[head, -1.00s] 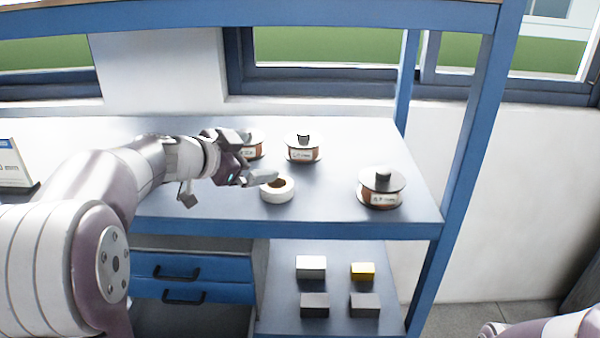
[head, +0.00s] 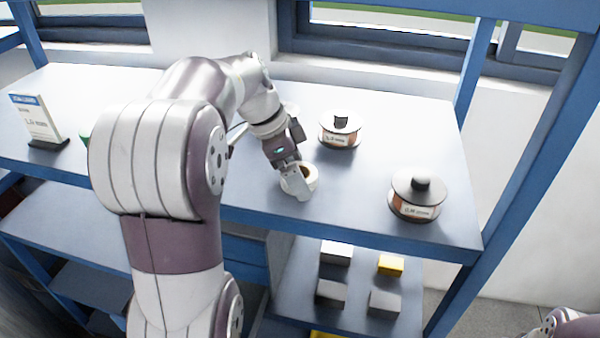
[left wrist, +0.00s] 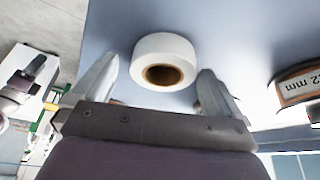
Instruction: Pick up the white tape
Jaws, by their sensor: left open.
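The white tape (head: 313,181), a roll with a brown core, lies flat on the upper shelf near its front edge. In the left wrist view the tape (left wrist: 165,48) sits between the two spread fingers, with a gap on each side. My left gripper (head: 296,181) is open and empty, reaching down at the tape and hiding part of it in the head view. Whether the fingers are level with the roll or above it, I cannot tell. My right gripper is out of view.
A labelled spool (head: 340,130) stands behind the tape and another spool (head: 417,195) to its right. A sign (head: 38,120) stands at the far left. Small boxes (head: 336,252) sit on the lower shelf. A blue post (head: 530,160) rises at the right.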

